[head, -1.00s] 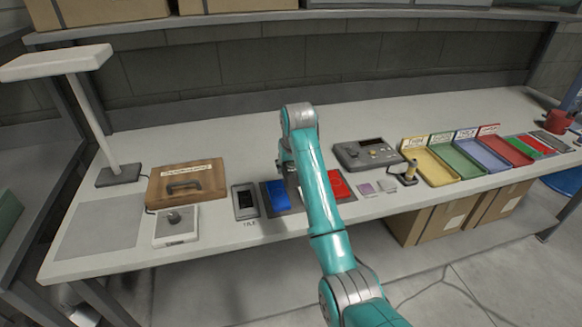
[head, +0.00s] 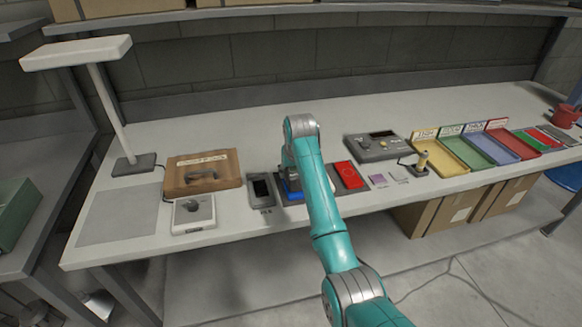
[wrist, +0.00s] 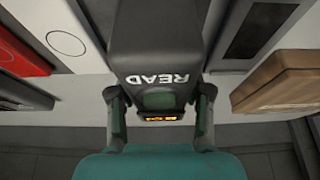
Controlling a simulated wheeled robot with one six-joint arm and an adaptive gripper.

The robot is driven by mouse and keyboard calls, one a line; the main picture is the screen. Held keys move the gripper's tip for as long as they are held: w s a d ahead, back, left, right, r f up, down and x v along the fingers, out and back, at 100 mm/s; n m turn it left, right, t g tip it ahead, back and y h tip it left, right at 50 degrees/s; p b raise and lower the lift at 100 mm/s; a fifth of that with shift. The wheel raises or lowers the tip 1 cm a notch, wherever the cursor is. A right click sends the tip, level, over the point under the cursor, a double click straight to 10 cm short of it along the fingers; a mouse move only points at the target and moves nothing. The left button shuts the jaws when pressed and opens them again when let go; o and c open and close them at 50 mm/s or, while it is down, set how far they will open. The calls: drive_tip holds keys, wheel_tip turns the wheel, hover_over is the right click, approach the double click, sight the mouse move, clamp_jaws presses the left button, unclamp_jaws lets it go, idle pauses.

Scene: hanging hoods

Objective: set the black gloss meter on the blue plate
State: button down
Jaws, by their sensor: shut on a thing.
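The black gloss meter (wrist: 160,45), a dark block marked READ with a small lit display, fills the middle of the wrist view. My gripper (wrist: 160,100) is shut on it, one finger on each side. In the head view, the blue plate (head: 291,196) shows as a small patch below my gripper (head: 287,182), between a dark tile device and a red plate. The meter and my arm hide most of the blue plate. In the wrist view the meter hides the plate, and I cannot tell whether they touch.
The red plate (head: 348,175) lies close on the right. A wooden case (head: 202,174), a white unit (head: 193,214) and a grey console (head: 378,146) stand nearby. The back of the bench is clear.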

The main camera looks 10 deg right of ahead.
drive_tip(key=shift+f, duration=0.5)
idle(0.8)
drive_tip(key=shift+c, duration=2)
unclamp_jaws()
